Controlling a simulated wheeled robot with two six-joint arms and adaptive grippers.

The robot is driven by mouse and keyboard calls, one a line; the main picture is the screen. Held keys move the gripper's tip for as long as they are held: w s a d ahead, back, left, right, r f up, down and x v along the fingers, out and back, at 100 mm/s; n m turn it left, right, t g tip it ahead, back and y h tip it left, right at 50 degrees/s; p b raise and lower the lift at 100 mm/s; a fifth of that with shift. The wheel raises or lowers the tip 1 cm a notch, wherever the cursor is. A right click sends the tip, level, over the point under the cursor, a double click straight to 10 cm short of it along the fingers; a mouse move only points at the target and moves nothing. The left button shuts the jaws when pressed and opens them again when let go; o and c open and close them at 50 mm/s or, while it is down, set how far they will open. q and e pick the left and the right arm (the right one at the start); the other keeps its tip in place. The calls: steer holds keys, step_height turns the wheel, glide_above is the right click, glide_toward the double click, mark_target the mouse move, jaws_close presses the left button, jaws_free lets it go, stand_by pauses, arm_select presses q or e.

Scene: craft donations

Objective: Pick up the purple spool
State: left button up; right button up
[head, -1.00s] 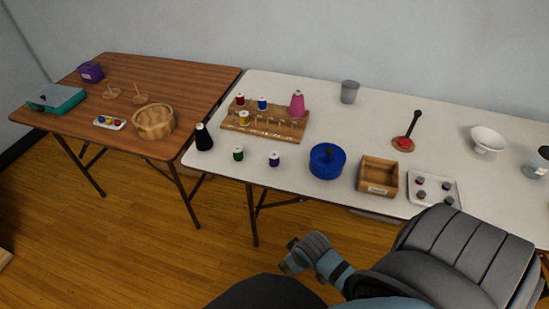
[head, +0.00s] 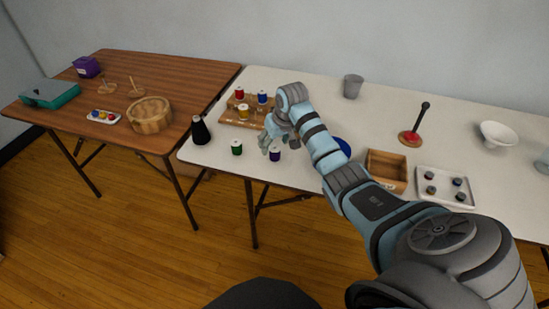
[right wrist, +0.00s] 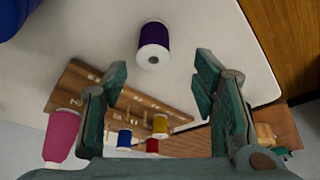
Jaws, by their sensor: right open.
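The purple spool (head: 275,153) stands upright near the front edge of the white table. In the right wrist view the purple spool (right wrist: 153,45) is near the top, ahead of and between the open fingers, not touching either. My right gripper (head: 271,143) is just above and behind the spool in the head view, open and empty; its two teal fingers also show in the right wrist view (right wrist: 160,95). My left gripper is not in view.
A green spool (head: 237,147) and a black cone (head: 200,130) stand to the left. A wooden rack (head: 230,116) holds red, blue and yellow spools behind. My arm partly covers a blue tin (head: 343,146); a wooden box (head: 388,168) and white tray (head: 447,198) are right.

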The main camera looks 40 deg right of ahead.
mark_target(275, 151)
steer(key=x, duration=0.2)
steer(key=b+x, duration=0.1)
steer(key=s+b+x, duration=0.1)
steer(key=x, duration=0.1)
steer(key=shift+w+d+f, duration=0.1)
steer(key=shift+d+f, duration=0.2)
steer(key=shift+f, duration=0.15)
steer(key=shift+w, duration=0.1)
steer(key=c, duration=1)
steer(key=shift+c, duration=0.2)
